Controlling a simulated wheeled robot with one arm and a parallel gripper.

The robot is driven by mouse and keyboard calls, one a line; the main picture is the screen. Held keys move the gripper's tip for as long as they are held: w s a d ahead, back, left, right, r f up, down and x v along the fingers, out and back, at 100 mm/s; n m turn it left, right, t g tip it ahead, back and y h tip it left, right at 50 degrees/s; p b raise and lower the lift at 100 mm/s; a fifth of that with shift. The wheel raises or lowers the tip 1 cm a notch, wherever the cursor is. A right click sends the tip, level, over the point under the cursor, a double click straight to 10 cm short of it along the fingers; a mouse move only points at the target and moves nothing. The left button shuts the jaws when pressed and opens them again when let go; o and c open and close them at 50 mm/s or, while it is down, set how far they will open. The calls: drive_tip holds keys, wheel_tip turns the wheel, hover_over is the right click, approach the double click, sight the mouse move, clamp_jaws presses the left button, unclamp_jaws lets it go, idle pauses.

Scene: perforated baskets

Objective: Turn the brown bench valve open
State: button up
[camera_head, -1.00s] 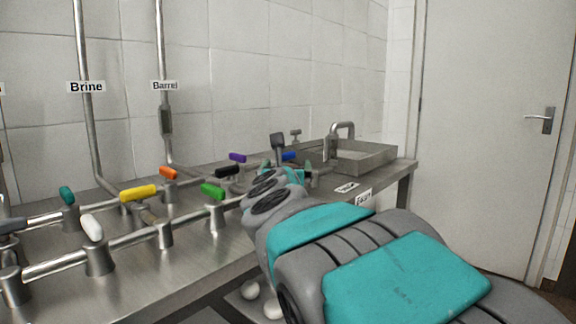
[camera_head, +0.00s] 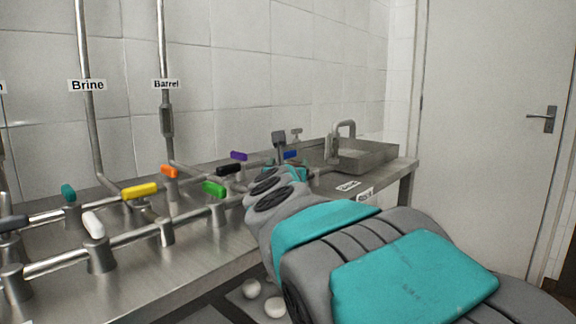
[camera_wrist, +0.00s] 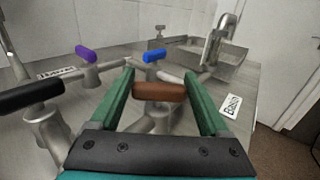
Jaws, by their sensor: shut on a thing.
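The brown valve handle (camera_wrist: 158,92) lies level, running left to right, in the wrist view, on a metal valve body on the bench. My gripper (camera_wrist: 159,73) has its two green fingers on either side of it and is shut on it, one finger at each end. In the head view my arm hides the brown handle, and the gripper is mostly hidden behind my wrist.
A black handle (camera_wrist: 30,97), a purple handle (camera_wrist: 86,53) and a blue handle (camera_wrist: 154,55) stand nearby. Green (camera_head: 214,189), yellow (camera_head: 140,191) and orange (camera_head: 169,171) handles stand left of my arm. A sink (camera_head: 368,158) is at the bench's far end.

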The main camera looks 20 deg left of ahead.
drive_tip(key=shift+f+n+y+b, duration=0.2)
drive_tip(key=shift+n+y+b, duration=0.15)
drive_tip(key=shift+b, duration=0.65)
drive_tip(key=shift+g+y+b, duration=0.3)
drive_tip(key=shift+y+b, duration=0.05)
drive_tip(key=shift+b, duration=0.05)
drive_tip(key=shift+n+g+y+b, duration=0.3)
drive_tip(key=shift+n+y+b, duration=0.4)
drive_tip(key=shift+b, duration=0.1)
drive_tip(key=shift+d+r+n+g+y, duration=0.1)
drive_tip(key=shift+r+n+g+y, duration=0.1)
drive_tip(key=shift+n+g+y, duration=0.55)
drive_tip(key=shift+r+n+g+y, duration=0.15)
drive_tip(key=shift+n+g+y, duration=0.3)
drive_tip(key=shift+y, duration=0.6)
drive_tip(key=n+g+y+p, duration=0.1)
drive_tip(key=p, duration=0.1)
drive_tip(key=n+g+y+p, duration=0.1)
drive_tip(key=n+g+y, duration=0.1)
drive_tip(key=shift+w+r+p, duration=0.1)
drive_tip(key=shift+r+p, duration=0.1)
drive_tip(key=shift+p, duration=0.15)
drive_tip(key=n+g+y+p, duration=0.1)
drive_tip(key=n+g+p, duration=0.1)
drive_tip(key=p, duration=0.1)
drive_tip(key=shift+g+y, duration=0.3)
drive_tip(key=shift+f+n+g+y+p, duration=0.3)
drive_tip(key=shift+n+g+p, duration=0.15)
drive_tip(key=shift+g+p, duration=0.3)
